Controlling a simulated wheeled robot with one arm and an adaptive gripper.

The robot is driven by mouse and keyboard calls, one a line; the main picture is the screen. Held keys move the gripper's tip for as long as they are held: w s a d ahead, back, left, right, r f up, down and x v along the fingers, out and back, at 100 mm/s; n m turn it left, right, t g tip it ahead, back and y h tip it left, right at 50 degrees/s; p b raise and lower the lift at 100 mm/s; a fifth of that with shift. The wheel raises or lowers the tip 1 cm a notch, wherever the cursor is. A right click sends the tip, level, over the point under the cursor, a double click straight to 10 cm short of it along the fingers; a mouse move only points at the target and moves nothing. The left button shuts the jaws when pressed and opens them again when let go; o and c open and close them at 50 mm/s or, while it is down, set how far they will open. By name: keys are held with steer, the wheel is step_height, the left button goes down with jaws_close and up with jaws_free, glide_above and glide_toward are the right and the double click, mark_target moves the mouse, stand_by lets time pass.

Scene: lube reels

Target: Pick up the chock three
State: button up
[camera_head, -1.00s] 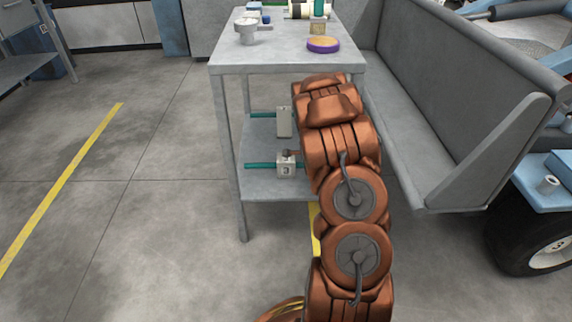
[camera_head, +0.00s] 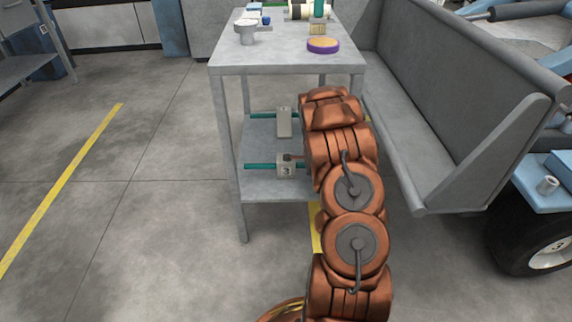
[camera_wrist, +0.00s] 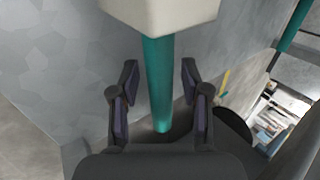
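Chock three (camera_head: 286,166) is a pale block marked 3 on the table's lower shelf, with a teal bar showing on both sides of it. My arm stands just to its right and hides part of the bar. In the wrist view, my gripper (camera_wrist: 159,82) is open, with one finger on each side of a teal bar (camera_wrist: 158,60). A gap shows between the bar and each finger. The bar runs into a pale block (camera_wrist: 160,14) at the top; no number shows on it there. In the head view my gripper is hidden behind my arm.
A second pale block (camera_head: 284,122) with a teal bar stands behind chock three on the shelf. The grey table (camera_head: 285,70) top lies above, holding a purple-rimmed disc (camera_head: 323,47) and other items. A grey bench (camera_head: 430,130) is close on the right. Floor on the left is clear.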

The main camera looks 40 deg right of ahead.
jaws_close()
stand_by(0.3)
steer(key=shift+r, duration=0.15)
